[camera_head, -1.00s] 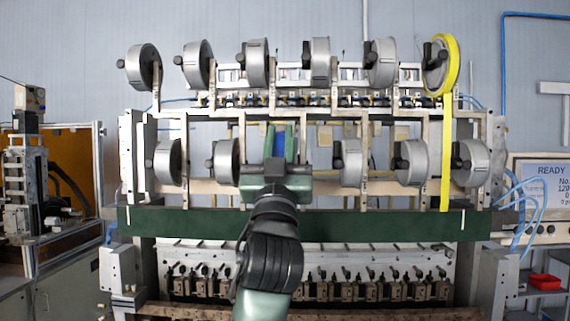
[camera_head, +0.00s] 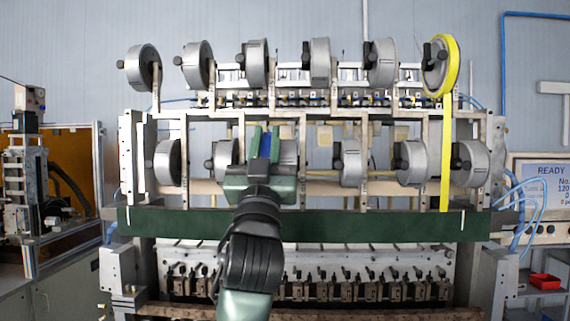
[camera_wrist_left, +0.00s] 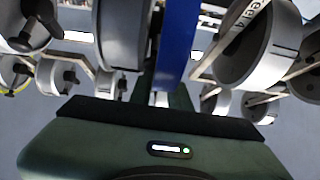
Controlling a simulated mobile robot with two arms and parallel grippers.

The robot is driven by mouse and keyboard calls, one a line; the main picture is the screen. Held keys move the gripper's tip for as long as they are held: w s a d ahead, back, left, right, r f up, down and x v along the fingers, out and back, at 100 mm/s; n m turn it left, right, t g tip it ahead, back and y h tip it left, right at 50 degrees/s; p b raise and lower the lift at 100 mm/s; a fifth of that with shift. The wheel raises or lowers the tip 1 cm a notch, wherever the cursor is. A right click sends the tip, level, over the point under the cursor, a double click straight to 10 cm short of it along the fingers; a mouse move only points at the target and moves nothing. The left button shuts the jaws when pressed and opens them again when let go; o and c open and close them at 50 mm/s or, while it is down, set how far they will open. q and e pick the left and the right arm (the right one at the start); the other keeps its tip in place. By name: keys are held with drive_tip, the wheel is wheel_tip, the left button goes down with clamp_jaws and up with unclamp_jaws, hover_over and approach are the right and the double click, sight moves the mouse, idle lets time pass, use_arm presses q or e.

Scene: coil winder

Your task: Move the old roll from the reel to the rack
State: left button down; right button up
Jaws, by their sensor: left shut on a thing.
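My left gripper (camera_head: 263,142) is in front of the lower row of reels. It is shut on a narrow blue roll (camera_head: 266,145), seen nearly edge-on between the fingers. In the left wrist view the blue roll (camera_wrist_left: 177,45) stands upright as a blue band above the gripper's dark palm (camera_wrist_left: 155,118). A grey reel (camera_head: 288,152) shows just right of the gripper; I cannot tell whether the roll touches any reel. A yellow roll (camera_head: 454,62) sits on the upper far-right reel, with its strip (camera_head: 447,150) hanging down. My right gripper is not in view.
Grey reels line the upper and lower rows, including an upper one (camera_head: 320,62) and a lower one (camera_head: 350,162). A dark green beam (camera_head: 390,225) crosses below them. In the left wrist view, grey reels (camera_wrist_left: 122,35) crowd both sides of the roll. A screen (camera_head: 548,180) stands at right.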

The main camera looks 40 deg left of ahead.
use_arm(q)
drive_tip(key=shift+s+a, duration=0.3)
drive_tip(key=shift+a, duration=0.2)
drive_tip(key=shift+s+a, duration=0.3)
drive_tip(key=shift+a, duration=0.2)
drive_tip(key=s+d+b, duration=0.3)
drive_tip(key=s+d, duration=0.2)
drive_tip(key=s, duration=0.3)
drive_tip(key=s+d+b, duration=0.4)
drive_tip(key=s+d, duration=0.1)
drive_tip(key=s, duration=0.4)
drive_tip(key=shift+d, duration=0.3)
idle(1.5)
